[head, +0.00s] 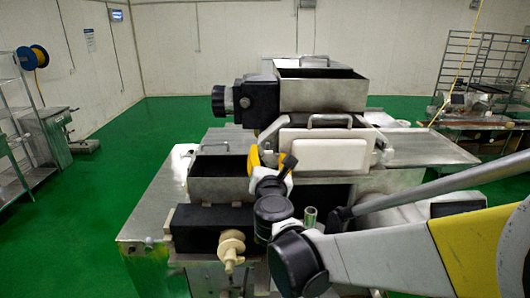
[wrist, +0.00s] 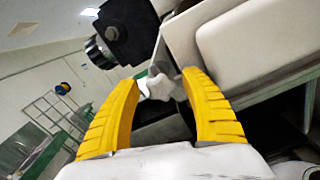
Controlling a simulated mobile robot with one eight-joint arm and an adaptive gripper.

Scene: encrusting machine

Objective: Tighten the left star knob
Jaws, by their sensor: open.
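The left star knob (wrist: 161,84) is a small pale grey lobed knob on the machine's side. In the wrist view it shows between the two yellow fingertips of my gripper (wrist: 158,80), closer to the right finger. I cannot tell whether that finger touches it. My gripper is open, with a gap beside the left finger. In the head view my gripper (head: 268,158) is at the left end of the white front panel (head: 315,149), and its fingers largely hide the left knob. A similar grey bracket and knob (head: 384,153) shows at the panel's right end.
A steel hopper (head: 320,94) with a black motor block (head: 258,100) stands above and behind. A lower open steel box (head: 220,187) sits left of my gripper, close to it. A beige knob (head: 231,250) sticks out in front. Green floor (head: 95,190) is free at left.

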